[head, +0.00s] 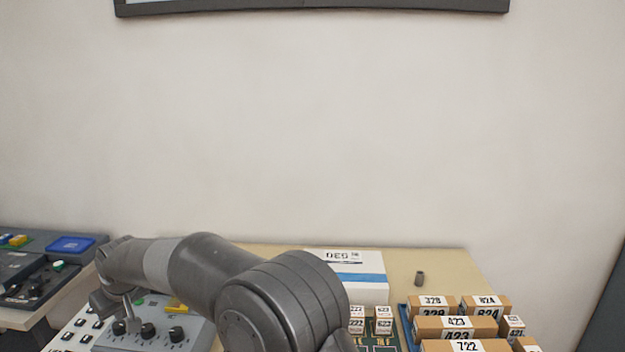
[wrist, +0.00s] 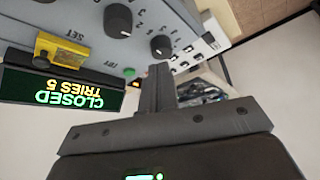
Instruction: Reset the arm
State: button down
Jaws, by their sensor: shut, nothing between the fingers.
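My arm reaches across the lower left of the head view, bent over a grey control panel (head: 150,333) with black knobs. In the wrist view my gripper (wrist: 157,75) is shut, its fingers together with nothing between them. It is close to the panel (wrist: 90,20), which appears upside down there with two black knobs, a yellow part (wrist: 47,48) and a green button. Beside it a display (wrist: 62,88) reads "CLOSED TRIES 5". I cannot tell whether the fingertips touch anything. In the head view the arm hides part of the panel.
Another console (head: 35,275) stands at far left. A pale wall is behind; the air above the table is clear.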

jog(key=shift+r, duration=0.5)
jog(key=d+r+m+t+h, duration=0.15)
jog(key=d+r, duration=0.25)
jog(key=d, duration=0.8)
jog(key=d+r+m, duration=0.2)
jog(key=d+r, duration=0.2)
jog(key=d, duration=0.9)
jog(key=d+r+m+t+h, duration=0.15)
jog(key=d+r, duration=0.25)
jog(key=d, duration=0.8)
jog(key=s+d+f+m+h, duration=0.1)
jog(key=s+d+f+m, duration=0.1)
jog(key=s+d, duration=0.8)
jog(key=s+d+f+m+h, duration=0.1)
jog(key=s+d+f+m, duration=0.2)
jog(key=s+d, duration=0.6)
jog(key=d+m, duration=0.2)
jog(key=d, duration=0.3)
jog(key=shift+s+d, duration=0.2)
jog(key=shift+s, duration=0.15)
